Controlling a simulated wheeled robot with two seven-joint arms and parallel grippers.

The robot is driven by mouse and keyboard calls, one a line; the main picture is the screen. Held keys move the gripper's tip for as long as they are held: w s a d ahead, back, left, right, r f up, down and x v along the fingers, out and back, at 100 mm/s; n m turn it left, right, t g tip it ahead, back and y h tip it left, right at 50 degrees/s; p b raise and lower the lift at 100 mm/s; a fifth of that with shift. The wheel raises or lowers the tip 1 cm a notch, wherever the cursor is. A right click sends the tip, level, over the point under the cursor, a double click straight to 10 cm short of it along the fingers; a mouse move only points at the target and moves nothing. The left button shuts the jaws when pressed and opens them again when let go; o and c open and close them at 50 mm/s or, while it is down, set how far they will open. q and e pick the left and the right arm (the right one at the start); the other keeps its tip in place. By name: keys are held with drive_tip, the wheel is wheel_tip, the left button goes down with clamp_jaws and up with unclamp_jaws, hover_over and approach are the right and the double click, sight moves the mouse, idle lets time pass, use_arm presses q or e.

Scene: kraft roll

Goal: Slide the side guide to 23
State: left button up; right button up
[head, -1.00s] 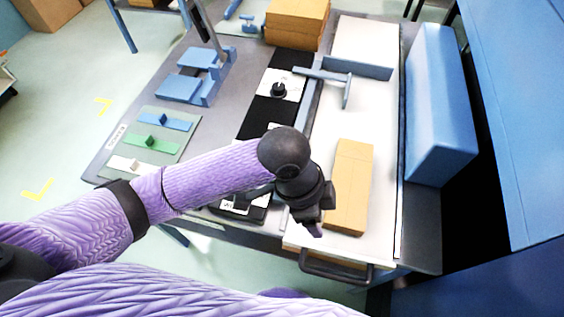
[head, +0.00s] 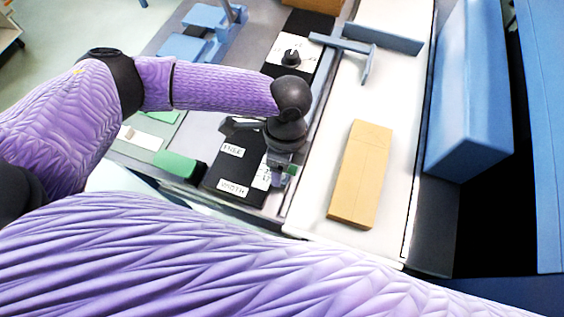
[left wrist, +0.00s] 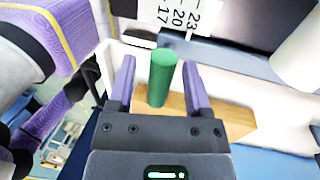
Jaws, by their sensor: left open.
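My left gripper (head: 281,176) is over the right edge of the black panel, beside the white bed, pointing down. In the left wrist view its two purple fingers (left wrist: 160,88) are open. An upright green cylinder (left wrist: 162,78) shows between them, with a gap on each side; I cannot tell its depth. A white scale label (left wrist: 180,14) reading 17, 20 and 23 lies just beyond it. The label (head: 262,178) is partly hidden by the gripper in the head view. A blue T-shaped guide (head: 368,46) stands across the bed farther back. My right gripper is not in view.
A tan box (head: 360,175) lies on the white bed (head: 310,215), right of my gripper. A black knob (head: 290,58) stands on the panel (head: 222,180). A large blue block (head: 465,90) borders the right side. A green block (head: 178,164) is left of the panel.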

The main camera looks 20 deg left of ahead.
use_arm(q)
drive_tip(key=shift+c, duration=0.2)
clamp_jaws()
idle(1.1)
